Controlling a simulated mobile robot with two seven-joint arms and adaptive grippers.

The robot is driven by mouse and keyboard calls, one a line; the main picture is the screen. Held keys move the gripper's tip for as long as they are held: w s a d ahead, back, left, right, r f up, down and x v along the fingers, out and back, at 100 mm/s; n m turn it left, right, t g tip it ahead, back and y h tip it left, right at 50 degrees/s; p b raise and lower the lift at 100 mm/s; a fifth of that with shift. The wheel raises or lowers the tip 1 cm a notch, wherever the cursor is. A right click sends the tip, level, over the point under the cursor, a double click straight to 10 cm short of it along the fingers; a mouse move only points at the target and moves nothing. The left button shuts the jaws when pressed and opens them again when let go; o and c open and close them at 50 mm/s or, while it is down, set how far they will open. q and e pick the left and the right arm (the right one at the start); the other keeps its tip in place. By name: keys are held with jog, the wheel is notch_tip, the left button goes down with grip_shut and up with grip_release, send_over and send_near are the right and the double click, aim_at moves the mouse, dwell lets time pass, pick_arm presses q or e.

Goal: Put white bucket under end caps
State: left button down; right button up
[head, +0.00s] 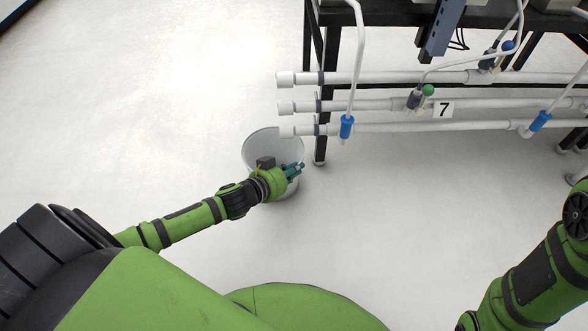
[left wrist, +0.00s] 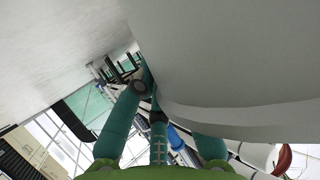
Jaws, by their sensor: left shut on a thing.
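The white bucket (head: 257,146) stands at the left end of the pipe rack in the head view. White end caps (head: 285,79) close the left ends of three stacked white pipes. The lowest end cap (head: 287,131) overlaps the bucket's right rim in the picture; the upper caps appear beyond the rim. My left gripper (head: 294,171) is at the bucket's near side, shut on it; its own arm hides part of the bucket. In the left wrist view the bucket's pale wall (left wrist: 235,60) fills the upper right, against the teal fingers (left wrist: 148,92). My right gripper is out of view.
A black rack leg (head: 321,150) stands just right of the bucket. Blue-fitted valves (head: 346,127) and a number 7 sign (head: 443,109) are along the pipes. The pale floor (head: 130,90) is clear to the left and in front of the rack.

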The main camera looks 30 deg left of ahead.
pick_arm(q)
jog(key=c, duration=1.3)
grip_release()
